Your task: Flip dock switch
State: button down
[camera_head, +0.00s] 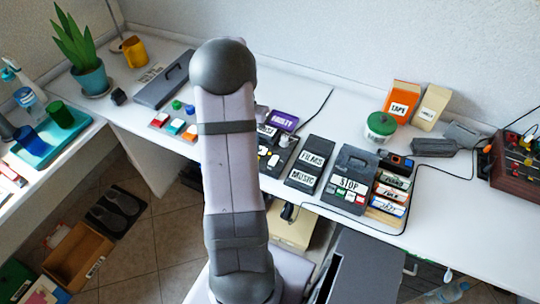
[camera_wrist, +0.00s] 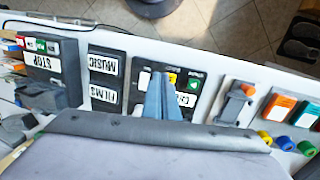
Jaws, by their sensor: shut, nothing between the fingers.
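My gripper (camera_wrist: 161,78) shows in the wrist view as two blue-grey fingers pressed together, empty. It is over a dark panel (camera_wrist: 203,88) with a green triangle button, yellow parts and a white label, and hides part of it. I cannot tell whether it touches. The panel also shows in the head view (camera_head: 283,160), right of my arm, which hides my gripper there. To the panel's right in the wrist view, a light plate carries a grey piece with an orange lever (camera_wrist: 248,89). I cannot tell which part is the dock switch.
The FILMS and MUSIC panel (camera_head: 310,166) and the STOP box (camera_head: 353,161) stand to the right. Colored blocks (camera_head: 175,126) lie left of my arm. A green-lidded jar (camera_head: 380,127) stands behind. The right end of the white desk (camera_head: 450,215) has free room.

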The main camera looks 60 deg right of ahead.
jog(key=s+d+r+m+g, duration=0.1)
jog(key=d+r+m, duration=0.2)
jog(key=m, duration=1.5)
jog(key=shift+d+r+g, duration=0.2)
jog(key=shift+r+g, duration=0.1)
jog(key=shift+r, duration=1.7)
jog(key=shift+f, duration=0.15)
jog(key=p, duration=0.3)
send_over(273, 162)
jog(key=w, duration=0.1)
notch_tip(273, 162, down, 12)
jog(key=shift+a+r, duration=0.1)
jog(key=shift+r, duration=0.15)
jog(key=shift+f+p, duration=0.3)
jog(key=shift+f, duration=0.6)
jog(key=shift+f, duration=0.15)
